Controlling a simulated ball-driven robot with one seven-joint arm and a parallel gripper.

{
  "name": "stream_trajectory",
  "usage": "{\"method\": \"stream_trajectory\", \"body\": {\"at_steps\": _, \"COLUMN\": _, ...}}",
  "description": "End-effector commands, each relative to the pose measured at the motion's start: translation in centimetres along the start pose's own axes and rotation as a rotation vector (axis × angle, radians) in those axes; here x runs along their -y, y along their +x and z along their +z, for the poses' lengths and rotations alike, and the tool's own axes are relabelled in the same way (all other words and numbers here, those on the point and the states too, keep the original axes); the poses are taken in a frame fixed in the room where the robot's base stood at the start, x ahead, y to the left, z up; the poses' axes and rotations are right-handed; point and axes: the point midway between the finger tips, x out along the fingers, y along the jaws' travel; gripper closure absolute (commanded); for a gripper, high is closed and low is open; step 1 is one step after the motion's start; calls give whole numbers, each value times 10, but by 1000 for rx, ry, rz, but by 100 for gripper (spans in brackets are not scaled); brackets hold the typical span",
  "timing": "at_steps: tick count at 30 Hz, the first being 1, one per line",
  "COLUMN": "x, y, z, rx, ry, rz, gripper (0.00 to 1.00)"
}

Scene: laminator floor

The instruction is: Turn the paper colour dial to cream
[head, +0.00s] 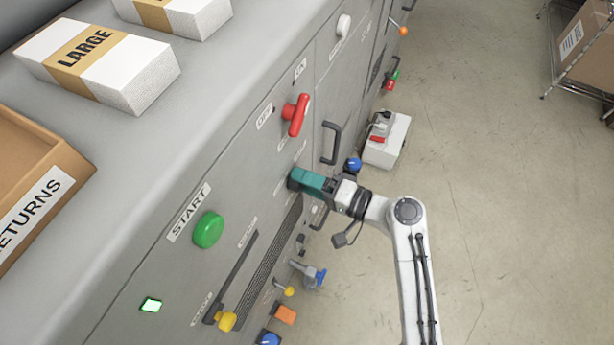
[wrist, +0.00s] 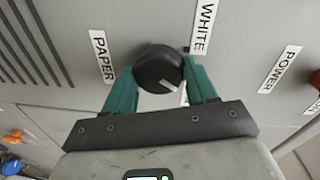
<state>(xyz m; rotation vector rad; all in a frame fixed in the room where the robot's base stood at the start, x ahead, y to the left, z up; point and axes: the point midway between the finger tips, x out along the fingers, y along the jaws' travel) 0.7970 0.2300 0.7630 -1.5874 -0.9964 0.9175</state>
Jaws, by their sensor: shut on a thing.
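The paper colour dial (wrist: 157,66) is a round black knob with a white pointer mark in the wrist view. The mark shows on the side toward my gripper, low and slightly right. My gripper (head: 294,180) has teal fingers, one on each side of the dial, shut on it. A PAPER label (wrist: 102,56) is left of the dial, and a WHITE label (wrist: 202,27) is at its upper right. No cream label shows. In the head view the fingers hide the dial against the grey machine front.
A red rotary handle (head: 297,115) sits above my gripper, and a black pull handle (head: 331,143) is close by. A green START button (head: 208,230) and a yellow slider knob (head: 226,321) are to the lower left. A white box (head: 387,139) stands on the floor. Open floor is at right.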

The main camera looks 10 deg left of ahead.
Motion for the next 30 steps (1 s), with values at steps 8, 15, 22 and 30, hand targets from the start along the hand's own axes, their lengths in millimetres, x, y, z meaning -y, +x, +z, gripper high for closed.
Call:
{"method": "stream_trajectory", "body": {"at_steps": 8, "x": -1, "y": -1, "z": -1, "rx": 0, "ry": 45, "rz": 2, "gripper": 74}}
{"method": "stream_trajectory", "body": {"at_steps": 15, "x": -1, "y": -1, "z": -1, "rx": 0, "ry": 48, "rz": 3, "gripper": 74}}
{"method": "stream_trajectory", "body": {"at_steps": 22, "x": -1, "y": -1, "z": -1, "rx": 1, "ry": 47, "rz": 2, "gripper": 34}}
{"method": "stream_trajectory", "body": {"at_steps": 30, "x": -1, "y": 0, "z": 0, "rx": 3, "ry": 46, "rz": 1, "gripper": 18}}
